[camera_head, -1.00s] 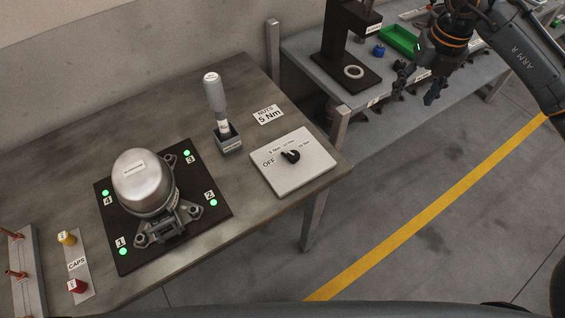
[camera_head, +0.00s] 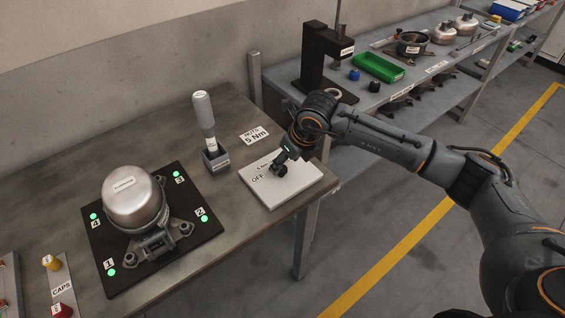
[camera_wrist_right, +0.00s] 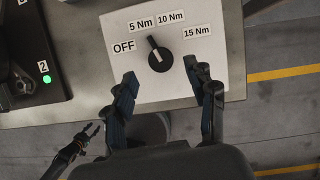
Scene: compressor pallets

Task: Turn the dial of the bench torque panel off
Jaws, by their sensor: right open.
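The bench torque panel is a white plate (camera_head: 300,190) at the right end of the bench, also in the right wrist view (camera_wrist_right: 115,75). Its black dial (camera_wrist_right: 160,56) has a white line aimed at the 5 Nm label; OFF is printed to its left. My right gripper (camera_head: 280,168) is over the panel and partly covers the dial in the head view. In the right wrist view its two fingers (camera_wrist_right: 165,88) are open and empty, with the dial ahead between them, apart from both. A dark gripper (camera_wrist_right: 88,138), seemingly my left, shows small at lower left there.
A torque driver (camera_head: 204,118) stands in its holder left of the panel. Farther left, a metal compressor (camera_head: 131,195) sits on a black pallet (camera_head: 105,275) with green lights. A shelf table (camera_head: 290,93) with a press and a green tray stands behind right.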

